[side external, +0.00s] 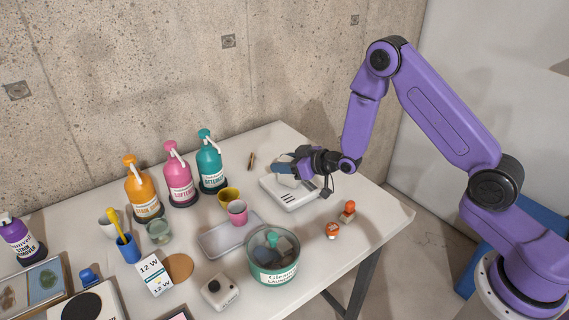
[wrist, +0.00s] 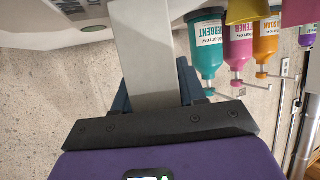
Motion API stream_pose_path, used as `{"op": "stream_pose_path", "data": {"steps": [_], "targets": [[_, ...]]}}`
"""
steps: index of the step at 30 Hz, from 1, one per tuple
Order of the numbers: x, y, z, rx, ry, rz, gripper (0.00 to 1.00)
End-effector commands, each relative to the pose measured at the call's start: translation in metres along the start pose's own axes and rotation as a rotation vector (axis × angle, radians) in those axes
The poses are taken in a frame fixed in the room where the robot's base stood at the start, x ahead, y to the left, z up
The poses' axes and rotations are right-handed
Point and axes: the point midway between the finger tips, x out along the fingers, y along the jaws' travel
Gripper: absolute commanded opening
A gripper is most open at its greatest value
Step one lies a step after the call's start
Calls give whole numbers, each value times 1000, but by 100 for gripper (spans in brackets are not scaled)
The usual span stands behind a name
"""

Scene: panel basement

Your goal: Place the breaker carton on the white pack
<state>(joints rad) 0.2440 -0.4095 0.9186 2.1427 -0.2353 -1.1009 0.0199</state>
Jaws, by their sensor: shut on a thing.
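My gripper (side external: 290,167) is shut on a small pale box, which I take to be the breaker carton (side external: 288,181). In the wrist view the carton (wrist: 146,45) is a plain grey-white face between my dark blue fingers (wrist: 155,84). A flat white slab with dark slots, which I take to be the white pack (side external: 293,197), lies on the table directly below my gripper. The carton is low over the slab's back part; I cannot tell whether they touch. My gripper and the carton hide part of the slab.
Teal (side external: 211,168), pink (side external: 179,182) and orange (side external: 143,195) pump bottles stand left along the wall. A grey tray (side external: 222,246), pink cup (side external: 238,214) and green-rimmed tub (side external: 273,262) stand in front. Two small orange-red figures (side external: 347,211) stand right, near the table edge.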

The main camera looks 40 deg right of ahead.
Motion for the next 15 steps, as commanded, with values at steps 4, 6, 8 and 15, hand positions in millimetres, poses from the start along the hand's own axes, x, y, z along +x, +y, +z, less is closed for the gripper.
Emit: {"op": "stream_pose_path", "data": {"steps": [4, 6, 8, 15], "targets": [[1, 0, 3, 0, 0, 0, 7], [1, 0, 3, 0, -1, 0, 60], [1, 0, 3, 0, -1, 0, 66], [1, 0, 3, 0, -1, 0, 66]]}}
